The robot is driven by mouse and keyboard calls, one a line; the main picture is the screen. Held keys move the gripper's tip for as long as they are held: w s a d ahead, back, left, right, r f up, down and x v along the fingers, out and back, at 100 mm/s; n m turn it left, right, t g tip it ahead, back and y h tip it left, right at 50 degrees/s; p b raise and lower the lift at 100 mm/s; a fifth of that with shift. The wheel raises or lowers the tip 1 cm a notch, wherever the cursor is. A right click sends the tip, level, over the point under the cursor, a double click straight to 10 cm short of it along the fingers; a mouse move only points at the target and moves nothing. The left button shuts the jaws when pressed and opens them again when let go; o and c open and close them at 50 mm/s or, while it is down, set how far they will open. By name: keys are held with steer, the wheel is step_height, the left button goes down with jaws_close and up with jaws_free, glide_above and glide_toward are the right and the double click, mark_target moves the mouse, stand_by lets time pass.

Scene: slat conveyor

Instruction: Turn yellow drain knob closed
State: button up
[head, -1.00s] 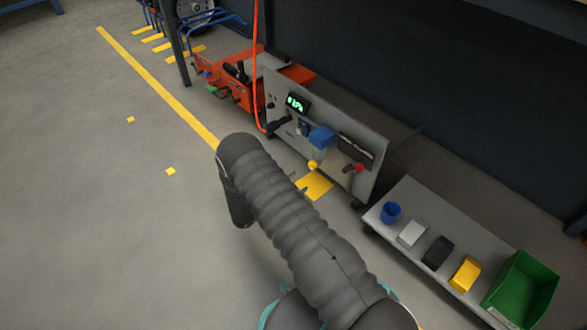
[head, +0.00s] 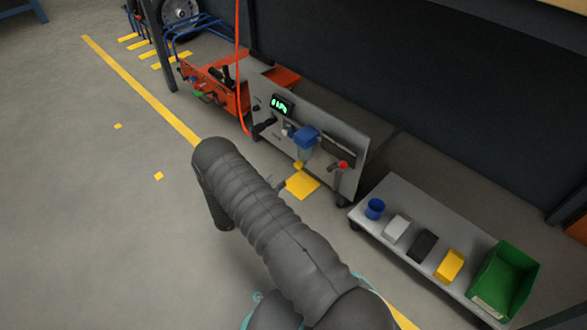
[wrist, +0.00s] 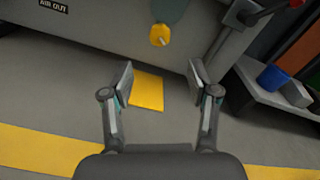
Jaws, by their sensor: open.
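The yellow drain knob (wrist: 160,35) hangs under a translucent bowl (wrist: 173,8) on the grey panel, near the top centre of the wrist view. In the head view the knob (head: 299,166) is small, below the blue-topped filter unit (head: 305,138). My gripper (wrist: 162,82) is open and empty. Its two fingers point toward the panel, and the knob appears beyond and above the fingertips, between them and not touched.
A red-tipped lever (head: 342,167) is on the panel right of the filter. A low grey bench (head: 385,195) at right holds a blue cup, several small blocks and a green bin (head: 504,284). A yellow floor square (wrist: 146,91) lies below the panel. Open floor is at left.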

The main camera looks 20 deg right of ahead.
mark_target(296, 167)
steer(key=x, duration=1)
steer(key=shift+w+d, duration=0.1)
steer(key=shift+d, duration=0.15)
steer(key=c, duration=1.1)
steer(key=shift+a, duration=0.15)
jaws_close()
steer(key=shift+b, duration=0.35)
